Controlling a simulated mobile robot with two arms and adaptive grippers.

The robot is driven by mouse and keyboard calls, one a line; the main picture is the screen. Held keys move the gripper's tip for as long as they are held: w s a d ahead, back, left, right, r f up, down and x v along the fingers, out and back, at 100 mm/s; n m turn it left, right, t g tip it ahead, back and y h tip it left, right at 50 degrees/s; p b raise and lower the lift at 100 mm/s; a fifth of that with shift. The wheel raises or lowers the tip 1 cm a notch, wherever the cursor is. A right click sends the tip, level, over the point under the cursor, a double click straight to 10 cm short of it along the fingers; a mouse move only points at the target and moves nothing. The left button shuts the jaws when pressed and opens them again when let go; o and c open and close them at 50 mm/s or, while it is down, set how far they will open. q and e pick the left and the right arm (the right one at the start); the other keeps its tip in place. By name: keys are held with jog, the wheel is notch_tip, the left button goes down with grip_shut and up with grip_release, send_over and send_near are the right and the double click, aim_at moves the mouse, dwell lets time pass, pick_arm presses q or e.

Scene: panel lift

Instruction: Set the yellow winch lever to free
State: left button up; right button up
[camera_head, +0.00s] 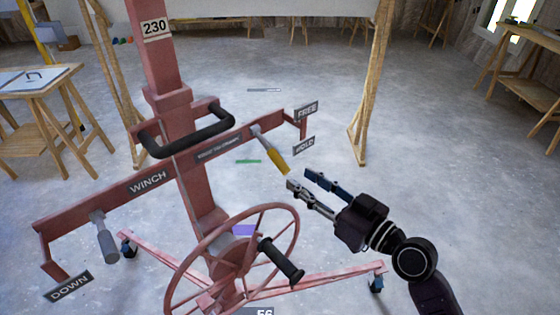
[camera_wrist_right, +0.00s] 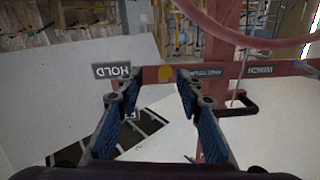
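The yellow winch lever (camera_head: 277,160) is pivoted near the right end of the pink winch crossbar. It slants down and right, its handle end lower than the HOLD sign (camera_head: 305,146) and well away from the FREE sign (camera_head: 307,109) above it. My right gripper (camera_head: 300,179) is open and empty, its fingertips just right of and below the handle's end. My left gripper is out of view.
The pink winch post carries a black bar handle (camera_head: 190,135), a handwheel with a black knob (camera_head: 280,260) and a grey lever (camera_head: 104,238) by the DOWN sign (camera_head: 69,287). A wooden frame leg (camera_head: 368,90) stands behind. The floor right of the winch is clear.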

aim_at(289, 170)
jog(key=shift+a+r+p, duration=0.3)
jog(key=shift+a+r, duration=0.3)
jog(key=shift+r, duration=0.3)
jog(key=p+x, duration=0.1)
jog(key=x, duration=0.4)
jog(key=shift+w+a+f, duration=0.1)
jog(key=shift+w+f, duration=0.05)
jog(key=shift+w, duration=0.15)
jog(key=shift+w+a+p, duration=0.3)
jog(key=shift+w+a, duration=0.05)
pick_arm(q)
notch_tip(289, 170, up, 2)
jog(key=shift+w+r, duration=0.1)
pick_arm(e)
jog(key=shift+w+f, duration=0.1)
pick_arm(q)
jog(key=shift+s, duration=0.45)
pick_arm(e)
grip_shut()
